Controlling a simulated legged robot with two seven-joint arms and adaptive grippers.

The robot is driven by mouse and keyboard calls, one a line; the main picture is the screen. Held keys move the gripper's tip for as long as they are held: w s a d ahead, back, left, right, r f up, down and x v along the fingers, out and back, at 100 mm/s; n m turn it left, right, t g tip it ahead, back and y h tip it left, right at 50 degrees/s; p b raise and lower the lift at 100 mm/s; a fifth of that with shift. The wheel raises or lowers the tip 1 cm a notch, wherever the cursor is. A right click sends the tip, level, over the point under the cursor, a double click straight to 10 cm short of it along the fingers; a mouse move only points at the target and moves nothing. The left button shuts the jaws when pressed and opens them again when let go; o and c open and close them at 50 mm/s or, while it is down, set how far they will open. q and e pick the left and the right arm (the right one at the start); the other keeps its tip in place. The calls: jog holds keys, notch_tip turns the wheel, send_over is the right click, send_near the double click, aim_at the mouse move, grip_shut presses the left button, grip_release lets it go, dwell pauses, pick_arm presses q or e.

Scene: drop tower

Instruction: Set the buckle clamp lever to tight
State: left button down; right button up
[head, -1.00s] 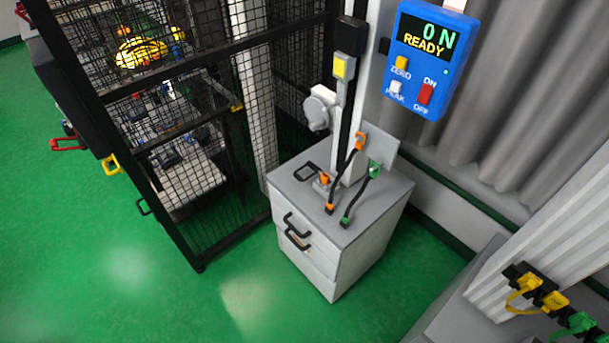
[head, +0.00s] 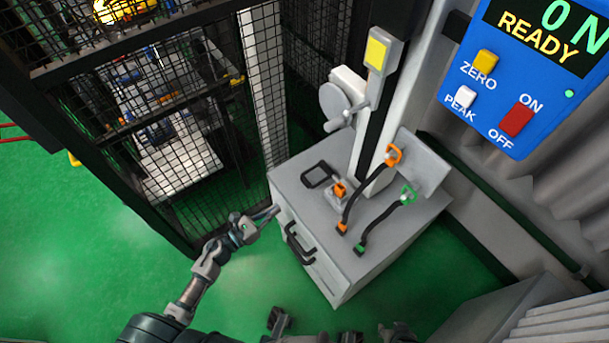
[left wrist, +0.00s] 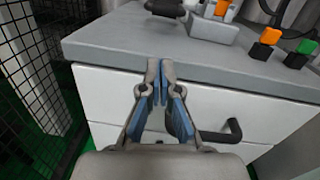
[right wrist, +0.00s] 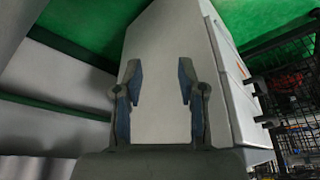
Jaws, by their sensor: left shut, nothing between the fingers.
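What looks like the buckle clamp (head: 338,191) is a small grey block with an orange piece, on the cabinet top. A black loop lever (head: 318,174) lies low to its left; whether it is tight I cannot tell. In the left wrist view, the lever (left wrist: 165,8) is cut by the top edge, beside the clamp base (left wrist: 205,27). My left gripper (head: 275,211) is shut and empty at the cabinet's front top edge, apart from the lever. My right gripper (right wrist: 158,78) is open and empty, facing the cabinet's side, far from the clamp.
The grey cabinet (head: 290,178) has black drawer handles (head: 299,245) below my left gripper. A column with a crank (head: 338,120) rises behind the clamp. Orange-ended (head: 366,190) and green-ended cables stand right. A black mesh cage (head: 185,130) stands left.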

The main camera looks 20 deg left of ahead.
aim_at(300, 195)
pick_arm(q)
jog(key=shift+d+r+m+h, duration=0.2)
jog(key=shift+r+m, duration=0.05)
jog(key=shift+m, duration=0.3)
jog(key=shift+d+r+m+h, duration=0.15)
jog(key=shift+r+m+h, duration=0.1)
jog(key=shift+m, duration=0.3)
pick_arm(e)
jog(key=shift+w+r, duration=0.15)
jog(key=shift+r, duration=0.35)
pick_arm(q)
jog(key=x, duration=1)
jog(key=shift+f, duration=0.25)
pick_arm(e)
jog(key=shift+s+d+f+g, duration=0.1)
jog(key=shift+s+d+g, duration=0.15)
jog(key=shift+s, duration=0.3)
jog(key=shift+s+d+g, duration=0.1)
jog(key=shift+s+g, duration=0.15)
jog(key=shift+s, duration=0.3)
pick_arm(q)
jog(key=shift+r+g+p, duration=0.1)
jog(key=shift+g+p, duration=0.2)
jog(key=shift+p, duration=0.15)
